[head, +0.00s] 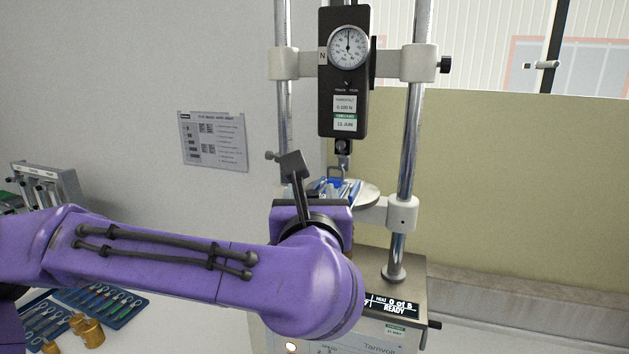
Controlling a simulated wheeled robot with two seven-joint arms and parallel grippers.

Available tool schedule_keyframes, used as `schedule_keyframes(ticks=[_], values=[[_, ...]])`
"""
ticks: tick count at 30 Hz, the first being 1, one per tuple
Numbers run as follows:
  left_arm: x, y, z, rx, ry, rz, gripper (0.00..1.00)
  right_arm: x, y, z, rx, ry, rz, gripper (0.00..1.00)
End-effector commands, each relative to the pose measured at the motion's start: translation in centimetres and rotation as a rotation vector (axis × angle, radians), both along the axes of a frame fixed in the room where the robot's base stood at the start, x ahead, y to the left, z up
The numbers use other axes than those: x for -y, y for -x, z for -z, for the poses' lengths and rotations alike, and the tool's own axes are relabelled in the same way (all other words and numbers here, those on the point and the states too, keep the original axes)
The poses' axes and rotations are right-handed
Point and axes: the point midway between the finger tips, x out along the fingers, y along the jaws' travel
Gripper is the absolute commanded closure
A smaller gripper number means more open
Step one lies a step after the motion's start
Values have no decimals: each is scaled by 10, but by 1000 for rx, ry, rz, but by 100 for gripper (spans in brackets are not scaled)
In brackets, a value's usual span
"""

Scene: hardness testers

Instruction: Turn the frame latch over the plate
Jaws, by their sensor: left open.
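My left arm comes in from the left, and its purple wrist covers the middle of the tester. The left gripper (312,205) points away from me towards the plate; its open fingers are mostly hidden behind the wrist. The round metal plate (370,193) shows just beyond it, with blue and silvery items at its left part. A small hook hangs from the force gauge (343,90) above the plate. I cannot make out the frame latch clearly; the wrist may hide it. My right gripper is out of view.
Chrome columns (410,130) with white clamps (402,213) stand on both sides of the gauge. A blue tool tray (105,302) and brass pieces (88,330) lie at lower left. A notice (212,140) hangs on the wall.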

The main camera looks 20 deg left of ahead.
Motion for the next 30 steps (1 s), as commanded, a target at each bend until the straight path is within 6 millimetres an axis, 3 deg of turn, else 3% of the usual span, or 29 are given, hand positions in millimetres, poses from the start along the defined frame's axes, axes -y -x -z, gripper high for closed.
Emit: schedule_keyframes(ticks=[8,13,22,30], values=[[0,-3,1,1,1,2,50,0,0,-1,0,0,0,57],[0,-3,1,1,0,2,100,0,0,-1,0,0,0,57],[-1,-3,3,-1,1,26,100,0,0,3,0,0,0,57],[-4,-3,5,-1,6,169,100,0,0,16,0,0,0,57]])
